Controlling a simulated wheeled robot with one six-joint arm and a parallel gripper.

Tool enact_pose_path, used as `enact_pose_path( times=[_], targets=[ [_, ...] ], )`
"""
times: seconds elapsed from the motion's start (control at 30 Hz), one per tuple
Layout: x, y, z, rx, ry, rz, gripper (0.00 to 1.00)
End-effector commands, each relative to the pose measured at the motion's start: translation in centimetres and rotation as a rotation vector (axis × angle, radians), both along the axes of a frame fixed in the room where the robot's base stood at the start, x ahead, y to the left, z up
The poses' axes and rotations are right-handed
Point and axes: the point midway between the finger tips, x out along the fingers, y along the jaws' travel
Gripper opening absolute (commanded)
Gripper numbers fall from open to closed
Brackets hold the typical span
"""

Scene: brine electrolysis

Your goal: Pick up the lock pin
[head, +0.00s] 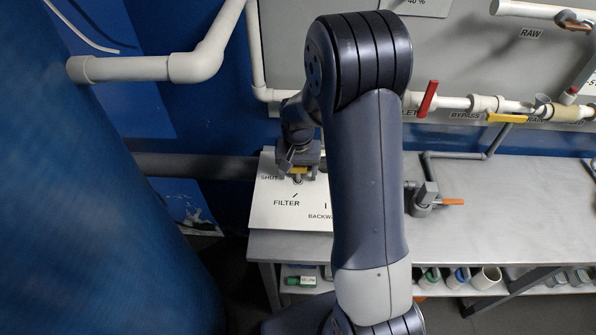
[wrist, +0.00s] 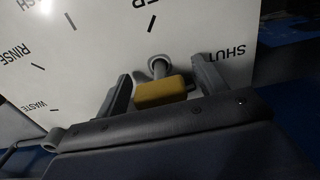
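A yellow block (wrist: 160,93) on a short grey stem (wrist: 158,68) stands at the white dial panel (wrist: 90,60). It looks like the lock pin's head, but the frames do not make that certain. My gripper (wrist: 163,67) is open, with one finger on each side of the yellow block and a small gap visible on both sides. In the head view, my gripper (head: 298,160) is over the upper part of the panel (head: 275,215), with a bit of yellow (head: 298,170) showing below it. The stem's lower end is hard to make out.
The panel carries labels such as SHUT, FILTER and RINSE. A large blue tank (head: 90,200) stands at the left. A metal bench (head: 500,195) at the right holds a small valve with an orange handle (head: 450,202). White pipes (head: 455,102) run along the back.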

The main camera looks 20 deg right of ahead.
Motion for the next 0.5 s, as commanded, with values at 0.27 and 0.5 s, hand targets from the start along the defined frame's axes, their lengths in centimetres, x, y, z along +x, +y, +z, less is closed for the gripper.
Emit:
enact_pose_path(
  times=[0.27,0.5],
  targets=[
    [0.00,0.01,0.03,0.000,0.000,0.000,0.44],
    [0.00,0.00,0.04,0.000,0.000,0.000,0.24]
  ],
)
